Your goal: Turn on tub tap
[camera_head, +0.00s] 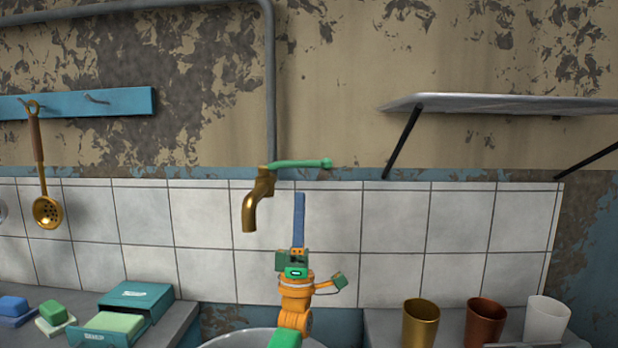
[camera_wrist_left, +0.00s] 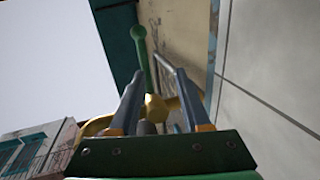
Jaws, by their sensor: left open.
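The brass tap (camera_head: 259,200) is on the tiled wall, its spout bent downward. Its green lever (camera_head: 300,163) points to the right from the top of the tap and ends in a round knob. The grey tub rim (camera_head: 225,340) shows below, partly hidden by my arm. My left gripper (camera_head: 299,200) points upward, to the right of the spout and below the lever. In the left wrist view its two blue fingers (camera_wrist_left: 160,75) are apart, with the green lever (camera_wrist_left: 141,55) showing beyond them. I cannot see contact with the lever. My right gripper is not in view.
A shelf (camera_head: 500,103) with dark brackets is at upper right. A gold cup (camera_head: 421,323), a brown cup (camera_head: 484,321) and a white cup (camera_head: 546,321) stand at lower right. Soap boxes (camera_head: 138,296) are at lower left. A ladle (camera_head: 46,210) hangs at left.

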